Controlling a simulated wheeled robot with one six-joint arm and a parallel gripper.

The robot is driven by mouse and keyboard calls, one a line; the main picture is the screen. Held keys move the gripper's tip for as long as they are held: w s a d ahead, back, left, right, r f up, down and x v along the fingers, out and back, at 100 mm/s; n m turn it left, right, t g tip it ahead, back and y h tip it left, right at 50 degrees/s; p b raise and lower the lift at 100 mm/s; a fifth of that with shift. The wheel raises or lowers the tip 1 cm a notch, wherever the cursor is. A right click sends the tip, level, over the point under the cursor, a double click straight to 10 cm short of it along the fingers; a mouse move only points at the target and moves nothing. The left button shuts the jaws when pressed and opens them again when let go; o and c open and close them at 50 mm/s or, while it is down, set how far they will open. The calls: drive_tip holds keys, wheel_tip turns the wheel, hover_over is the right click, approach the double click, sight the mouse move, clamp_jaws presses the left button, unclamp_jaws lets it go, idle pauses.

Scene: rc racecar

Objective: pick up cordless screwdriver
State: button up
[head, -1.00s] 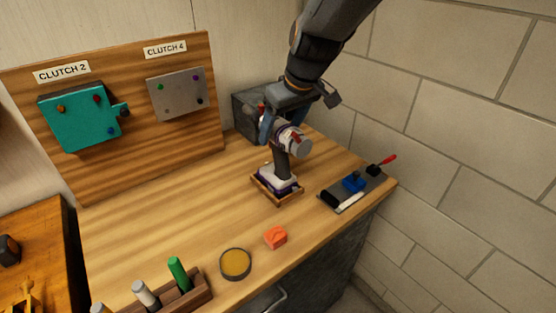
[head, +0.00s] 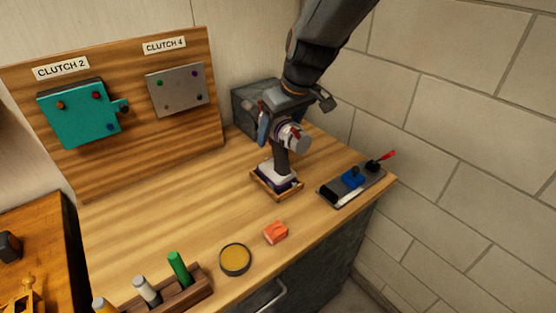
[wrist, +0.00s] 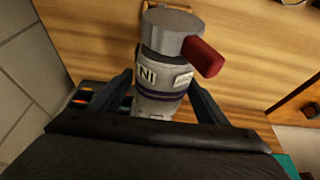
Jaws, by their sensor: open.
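The cordless screwdriver (head: 280,159) stands upright in a small wooden tray (head: 290,194) on the workbench. It has a dark handle, a pale base with a purple band, and a grey cylindrical head with a red part. In the wrist view the screwdriver head (wrist: 168,62) fills the upper middle. My gripper (head: 276,128) is at the head from above and behind. In the wrist view my gripper (wrist: 162,90) is open, with one dark finger on each side of the head. Contact between fingers and head cannot be told.
A dark box (head: 256,105) stands close behind the screwdriver. A dark tray (head: 350,186) with small tools lies to the right, near the brick wall. An orange block (head: 275,233), a round yellow tin (head: 235,260) and a marker rack (head: 185,290) sit in front. The bench's left middle is clear.

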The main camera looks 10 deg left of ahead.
drive_tip(key=c, duration=1.6)
drive_tip(key=shift+w+r+p, duration=0.1)
drive_tip(key=shift+r+p, duration=0.2)
drive_tip(key=shift+r, duration=0.2)
wheel_tip(320, 180, up, 10)
drive_tip(key=b, duration=0.3)
drive_tip(key=shift+f, duration=0.25)
drive_tip(key=shift+r+p, duration=1.55)
drive_tip(key=shift+r, duration=0.8)
